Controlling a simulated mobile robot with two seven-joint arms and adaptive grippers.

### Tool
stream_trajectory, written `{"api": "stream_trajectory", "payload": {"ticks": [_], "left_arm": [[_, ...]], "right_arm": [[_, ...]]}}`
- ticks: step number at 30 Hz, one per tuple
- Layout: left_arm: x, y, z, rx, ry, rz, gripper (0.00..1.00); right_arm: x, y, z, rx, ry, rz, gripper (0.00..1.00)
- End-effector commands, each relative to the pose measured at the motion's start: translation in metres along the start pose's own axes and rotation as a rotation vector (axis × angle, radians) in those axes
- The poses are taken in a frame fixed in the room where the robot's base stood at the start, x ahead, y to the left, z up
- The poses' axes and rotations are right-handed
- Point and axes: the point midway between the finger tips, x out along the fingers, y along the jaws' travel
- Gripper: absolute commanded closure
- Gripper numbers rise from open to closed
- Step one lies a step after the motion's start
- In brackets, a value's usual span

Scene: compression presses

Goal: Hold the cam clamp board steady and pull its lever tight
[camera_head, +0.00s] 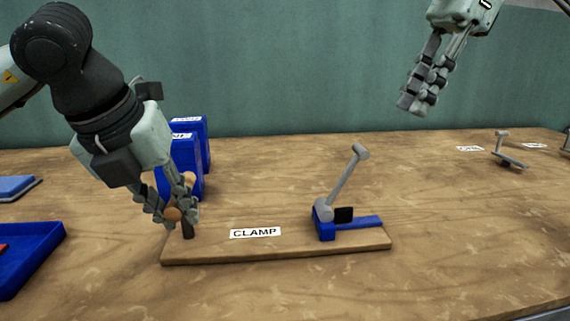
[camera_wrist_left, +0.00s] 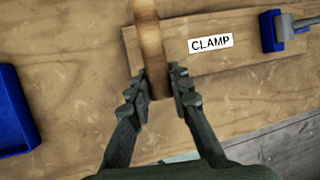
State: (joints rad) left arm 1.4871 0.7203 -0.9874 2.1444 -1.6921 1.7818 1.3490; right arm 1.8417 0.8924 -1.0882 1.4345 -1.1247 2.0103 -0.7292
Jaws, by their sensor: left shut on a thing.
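The clamp board (camera_head: 290,250), a wooden plank labelled CLAMP, lies flat on the table. At its right end is a blue and grey clamp with a grey lever (camera_head: 343,182) that stands up, tilted to the right, with a knob at its top. At the board's left end a wooden handle (camera_wrist_left: 149,45) sits on a dark post. My left gripper (camera_head: 173,214) is shut on this handle, with one finger on each side. My right gripper (camera_head: 425,88) hangs high at the upper right, away from the board and lever. Whether its fingers are apart is unclear.
Blue labelled blocks (camera_head: 186,160) stand behind the board's left end. A blue tray (camera_head: 35,255) lies at the front left. A small grey lever device (camera_head: 508,150) stands at the far right. The table right of the board is clear.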

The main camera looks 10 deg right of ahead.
Motion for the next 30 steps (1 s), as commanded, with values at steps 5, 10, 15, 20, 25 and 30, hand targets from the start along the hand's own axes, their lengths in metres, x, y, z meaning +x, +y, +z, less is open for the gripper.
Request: {"api": "stream_trajectory", "payload": {"ticks": [5, 10, 15, 20, 25, 30], "left_arm": [[-0.001, 0.0, 0.0, 0.0, -0.001, -0.001, 1.0], [-0.001, 0.0, 0.0, 0.0, -0.001, -0.001, 0.64], [0.0, 0.0, 0.0, 0.0, -0.001, -0.001, 0.57], [-0.001, 0.0, 0.0, 0.0, -0.001, 0.0, 0.57], [-0.014, 0.0, 0.001, -0.001, -0.003, -0.001, 0.57], [-0.048, -0.001, 0.001, 0.001, -0.006, -0.002, 0.57]], "right_arm": [[0.0, 0.0, 0.0, 0.0, 0.0, 0.0, 0.77], [0.0, 0.0, 0.0, 0.001, 0.0, 0.0, 0.77], [0.0, 0.0, 0.0, 0.001, 0.0, 0.0, 0.77], [0.0, 0.0, 0.0, 0.001, 0.0, 0.0, 0.77], [0.0, 0.0, 0.0, 0.001, 0.0, 0.0, 0.77], [0.0, 0.0, 0.0, 0.001, 0.0, 0.0, 0.77]]}}
